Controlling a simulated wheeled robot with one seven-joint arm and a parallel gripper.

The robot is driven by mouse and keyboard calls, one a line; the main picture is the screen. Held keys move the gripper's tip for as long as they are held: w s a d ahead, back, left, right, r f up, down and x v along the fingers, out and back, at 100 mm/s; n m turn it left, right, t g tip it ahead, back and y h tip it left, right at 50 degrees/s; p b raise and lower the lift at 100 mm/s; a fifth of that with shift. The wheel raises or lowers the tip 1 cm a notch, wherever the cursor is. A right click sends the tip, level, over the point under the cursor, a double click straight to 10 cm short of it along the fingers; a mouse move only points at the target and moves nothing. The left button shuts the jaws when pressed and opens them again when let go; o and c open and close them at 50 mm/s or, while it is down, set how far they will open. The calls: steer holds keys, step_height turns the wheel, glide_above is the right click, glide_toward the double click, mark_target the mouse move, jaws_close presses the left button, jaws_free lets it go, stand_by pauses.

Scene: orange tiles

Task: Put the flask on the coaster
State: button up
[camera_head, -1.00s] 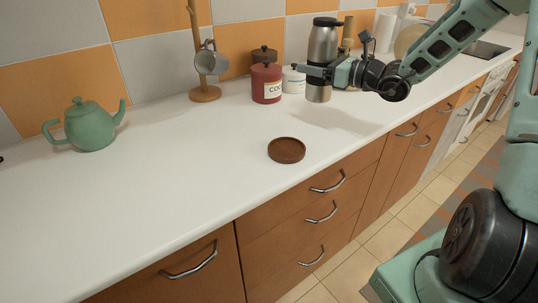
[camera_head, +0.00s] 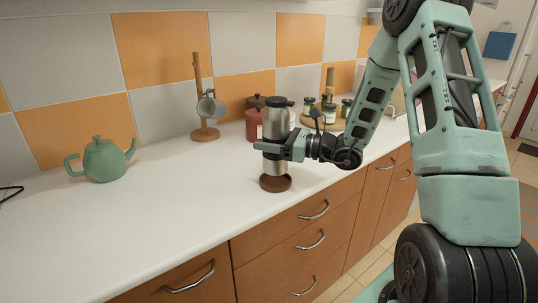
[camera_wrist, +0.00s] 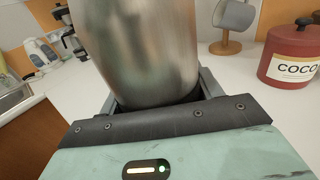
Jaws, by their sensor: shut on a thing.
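The flask (camera_head: 276,122) is a silver metal cylinder with a dark lid, held upright in my gripper (camera_head: 270,148). The gripper is shut around the flask's middle. The flask's base is directly over the round brown coaster (camera_head: 275,184) in the head view; whether it touches the coaster or hovers just above it, I cannot tell. In the wrist view the flask (camera_wrist: 140,50) fills the middle, its lower end hidden behind the gripper's dark edge. The coaster is not visible in the wrist view.
A green teapot (camera_head: 101,160) stands at the left. A wooden stand (camera_head: 204,134) with a grey mug (camera_head: 211,106) and a red cocoa jar (camera_head: 253,125) are behind the flask. Jars on a board are at the back right. The counter left of the coaster is clear.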

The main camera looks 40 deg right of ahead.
steer(key=shift+f, duration=1.85)
steer(key=shift+f, duration=0.2)
steer(key=o, duration=1.2)
steer(key=shift+o, duration=0.2)
steer(key=shift+r, duration=0.2)
steer(key=b+v, duration=0.1)
steer(key=v, duration=1.1)
steer(key=shift+b, duration=0.3)
